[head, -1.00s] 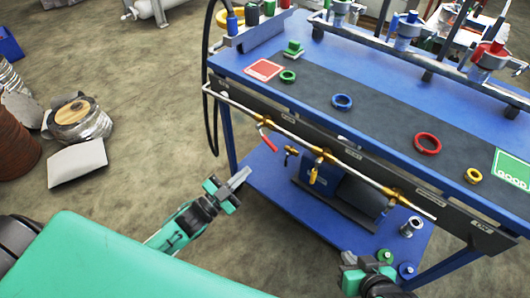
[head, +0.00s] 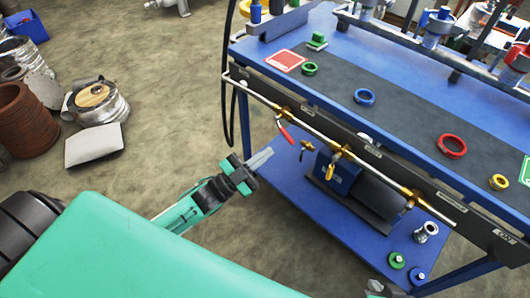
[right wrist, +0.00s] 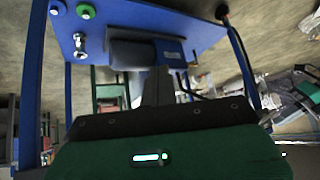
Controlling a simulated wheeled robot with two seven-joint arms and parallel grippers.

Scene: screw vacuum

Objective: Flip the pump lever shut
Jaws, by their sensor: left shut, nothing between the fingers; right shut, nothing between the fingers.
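A silver pipe (head: 313,131) with brass valves runs along the front of the blue bench. A red-handled lever (head: 285,133) hangs tilted at its left valve. A yellow lever (head: 331,171) hangs down from the middle valve, and a small brass valve (head: 306,147) sits between them. I cannot tell from the labels which is the pump lever. My left gripper (head: 264,156) is shut and empty, just below and left of the red lever, apparently apart from it. My right gripper (head: 378,289) is shut and mostly cut off at the bottom edge.
A blue pump with a dark cylinder (head: 372,199) stands on the lower shelf (head: 290,184), near a metal fitting (head: 425,232) and green and blue knobs. Coloured rings lie on the bench top (head: 420,119).

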